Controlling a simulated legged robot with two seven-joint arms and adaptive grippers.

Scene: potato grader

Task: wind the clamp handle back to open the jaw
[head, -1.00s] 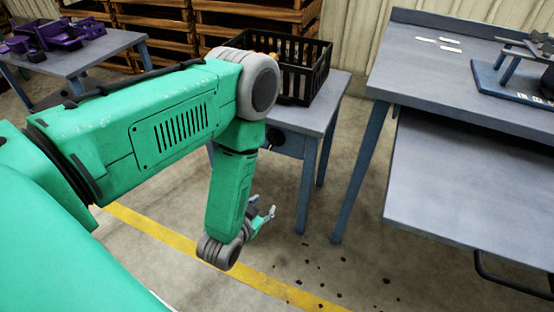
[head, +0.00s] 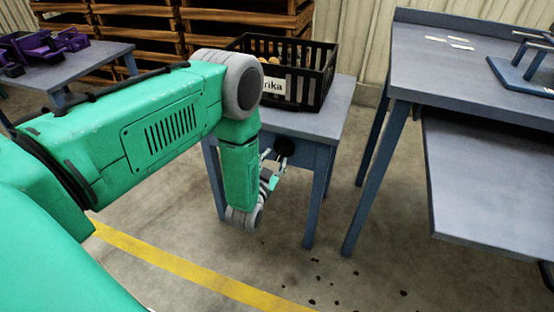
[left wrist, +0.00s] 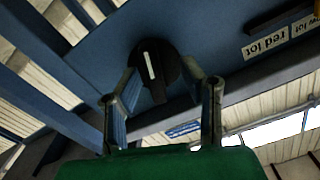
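A round black knob (head: 284,146) with a raised grip bar sits on the front of the small blue table. In the left wrist view the knob (left wrist: 153,68) shows a white stripe along its bar, which is tilted. I cannot tell whether this is the clamp handle, and no clamp jaw can be made out. My left gripper (head: 272,165) is just in front of the knob, fingers pointing up towards it. In the left wrist view my left gripper (left wrist: 161,70) is open, with the knob between its fingertips; contact cannot be judged. My right gripper is not in view.
A black crate (head: 318,82) with a partly hidden label stands on the small blue table (head: 335,100). A larger blue bench (head: 430,70) is at right, its lower shelf (head: 480,175) jutting forward. Purple parts (head: 45,48) lie on the left table. Open floor is in front.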

